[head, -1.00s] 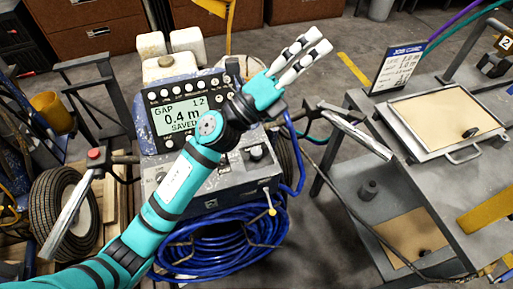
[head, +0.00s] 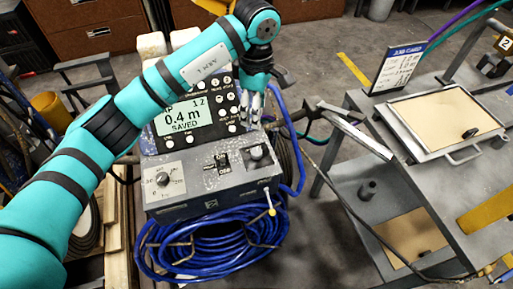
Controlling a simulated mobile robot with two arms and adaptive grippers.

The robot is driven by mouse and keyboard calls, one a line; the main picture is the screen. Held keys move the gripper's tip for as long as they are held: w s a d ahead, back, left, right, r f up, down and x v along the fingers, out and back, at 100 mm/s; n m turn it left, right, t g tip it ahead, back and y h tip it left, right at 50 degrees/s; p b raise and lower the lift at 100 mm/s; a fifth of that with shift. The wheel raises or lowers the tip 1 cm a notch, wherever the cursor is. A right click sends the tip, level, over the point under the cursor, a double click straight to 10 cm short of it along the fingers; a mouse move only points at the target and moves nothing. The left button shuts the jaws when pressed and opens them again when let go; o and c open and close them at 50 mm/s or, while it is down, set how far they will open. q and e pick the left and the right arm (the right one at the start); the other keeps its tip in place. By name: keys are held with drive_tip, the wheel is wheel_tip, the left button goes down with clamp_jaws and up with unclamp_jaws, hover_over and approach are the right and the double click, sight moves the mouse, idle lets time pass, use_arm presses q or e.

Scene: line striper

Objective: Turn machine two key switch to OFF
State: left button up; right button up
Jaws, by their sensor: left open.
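A line striper's grey control box (head: 190,201) stands in the middle of the head view. Its top panel has a numbered dial (head: 163,180) at left, a black switch (head: 220,160) with ON and OFF lettering in the middle, and a dark knob (head: 256,152) at right. I cannot tell for sure which is the key switch. My left gripper (head: 251,112) is open and points down, just behind the right knob and in front of the display's right side. I see no contact with the knob. My right gripper is not in view.
The display unit (head: 183,116) reads 0.4 m SAVED. Blue hose (head: 215,245) is coiled below the box. A grey cart (head: 470,185) with a job card (head: 396,67) and a "2" tag (head: 506,43) stands at right.

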sight(257, 151)
use_arm(q)
wheel_tip(257, 151, down, 16)
drive_tip(key=shift+f+p, duration=0.1)
drive_tip(key=shift+p, duration=0.95)
clamp_jaws()
drive_tip(key=shift+n, duration=0.3)
drive_tip(key=shift+n+b, duration=0.75)
drive_tip(key=shift+n, duration=0.25)
drive_tip(key=n+b, duration=0.1)
drive_tip(key=n, duration=0.2)
drive_tip(key=shift+n, duration=0.3)
drive_tip(key=n+b, duration=0.2)
drive_tip(key=n, duration=0.3)
drive_tip(key=shift+n, duration=0.3)
